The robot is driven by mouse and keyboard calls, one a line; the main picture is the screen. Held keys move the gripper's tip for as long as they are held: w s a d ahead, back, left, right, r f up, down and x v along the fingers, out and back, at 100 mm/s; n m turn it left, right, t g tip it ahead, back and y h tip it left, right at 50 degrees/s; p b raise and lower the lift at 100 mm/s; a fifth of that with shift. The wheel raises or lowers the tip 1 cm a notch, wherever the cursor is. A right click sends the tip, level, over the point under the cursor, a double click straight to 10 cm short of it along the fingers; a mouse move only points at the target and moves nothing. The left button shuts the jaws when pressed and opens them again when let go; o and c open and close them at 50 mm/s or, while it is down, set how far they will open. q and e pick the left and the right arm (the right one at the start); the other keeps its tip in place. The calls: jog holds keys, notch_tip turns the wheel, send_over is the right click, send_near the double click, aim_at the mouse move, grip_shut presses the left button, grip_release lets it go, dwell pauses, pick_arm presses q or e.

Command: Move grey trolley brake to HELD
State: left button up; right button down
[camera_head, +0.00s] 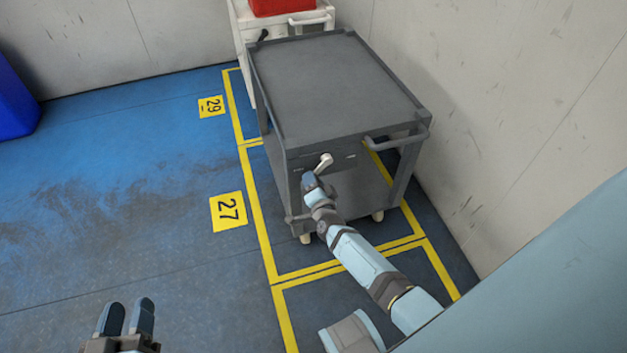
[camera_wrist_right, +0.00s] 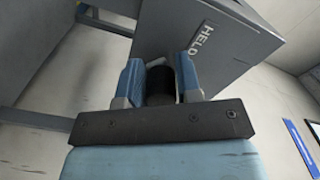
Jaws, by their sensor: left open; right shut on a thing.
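The grey trolley (camera_head: 335,90) stands in a yellow-lined floor bay. Its brake lever has a pale arm (camera_head: 325,161) on the front panel, slanting down-left to my right gripper (camera_head: 309,182). In the right wrist view, my right gripper (camera_wrist_right: 160,82) is shut on the lever's dark grip (camera_wrist_right: 161,86), which is partly hidden between the fingers. A HELD label (camera_wrist_right: 203,39) shows on the panel, just beyond and right of the fingers. The other panel markings are too small to read. My left gripper (camera_head: 127,318) is open and empty at the lower left, far from the trolley.
A white trolley (camera_head: 242,40) with a red box (camera_head: 283,5) stands behind the grey one. A wall (camera_head: 480,110) runs close along the right.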

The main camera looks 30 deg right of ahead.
jog(key=shift+w+a+r, duration=0.15)
jog(key=shift+a, duration=0.5)
jog(key=c, duration=0.9)
grip_release()
jog(key=shift+c, duration=0.2)
jog(key=shift+o, duration=0.3)
jog(key=shift+r, duration=0.1)
jog(key=shift+d, duration=0.15)
